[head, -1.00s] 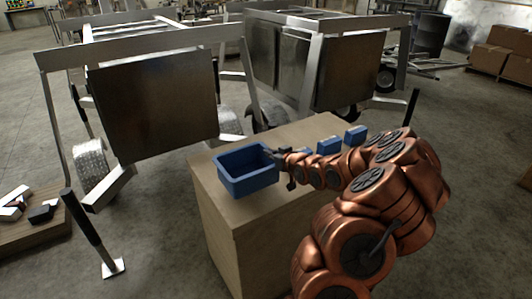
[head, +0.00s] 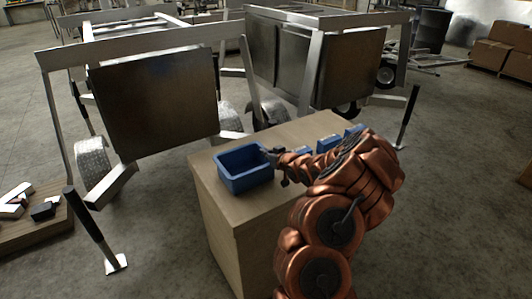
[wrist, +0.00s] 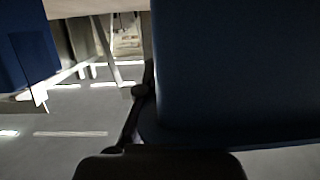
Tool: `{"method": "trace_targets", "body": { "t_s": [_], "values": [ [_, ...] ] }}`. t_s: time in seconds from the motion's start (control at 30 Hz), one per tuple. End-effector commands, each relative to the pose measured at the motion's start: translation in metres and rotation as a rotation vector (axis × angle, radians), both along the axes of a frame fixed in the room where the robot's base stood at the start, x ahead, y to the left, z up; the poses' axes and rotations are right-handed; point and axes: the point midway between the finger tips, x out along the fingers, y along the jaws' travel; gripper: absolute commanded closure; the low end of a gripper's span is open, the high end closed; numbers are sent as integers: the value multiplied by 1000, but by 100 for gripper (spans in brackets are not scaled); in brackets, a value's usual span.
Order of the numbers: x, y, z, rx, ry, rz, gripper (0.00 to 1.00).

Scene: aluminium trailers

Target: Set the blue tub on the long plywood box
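The blue tub (head: 240,183) is an open rectangular bin, upright, at the near left end of the long plywood box (head: 216,200) in the head view. I cannot tell whether its base touches the box top or hangs slightly above it. My gripper (head: 273,158) is at the tub's right rim and looks shut on that wall; the tub and arm partly hide the fingers. In the wrist view a large dark blue wall, likely the tub (wrist: 235,70), fills the right side, with a dark finger against its left edge.
Smaller blue bins (head: 328,144) stand farther along the box top. Aluminium trailers (head: 150,105) stand behind the box. A black-handled post (head: 88,225) and a low wooden platform (head: 40,232) with small blocks are at the left. Bare floor lies between.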

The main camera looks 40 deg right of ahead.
Motion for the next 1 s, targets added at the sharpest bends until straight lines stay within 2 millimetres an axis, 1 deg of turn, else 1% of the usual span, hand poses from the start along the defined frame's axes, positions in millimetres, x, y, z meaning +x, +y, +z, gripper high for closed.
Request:
{"method": "trace_targets", "body": {
  "t_s": [0.17, 0.3, 0.33, 0.57, 0.8, 0.93, 1.0],
  "values": [
    [0, 0, 1, 0, -1, 0, 100],
    [0, 0, -3, -1, 0, 1, 100],
    [0, 0, -2, -1, 0, 1, 94],
    [0, 0, -2, -1, 0, 1, 70],
    [0, 0, -2, 0, 0, 1, 69],
    [0, 0, 2, 0, -1, 0, 69],
    [-4, 0, 1, 2, -1, -2, 69]
  ]
}}
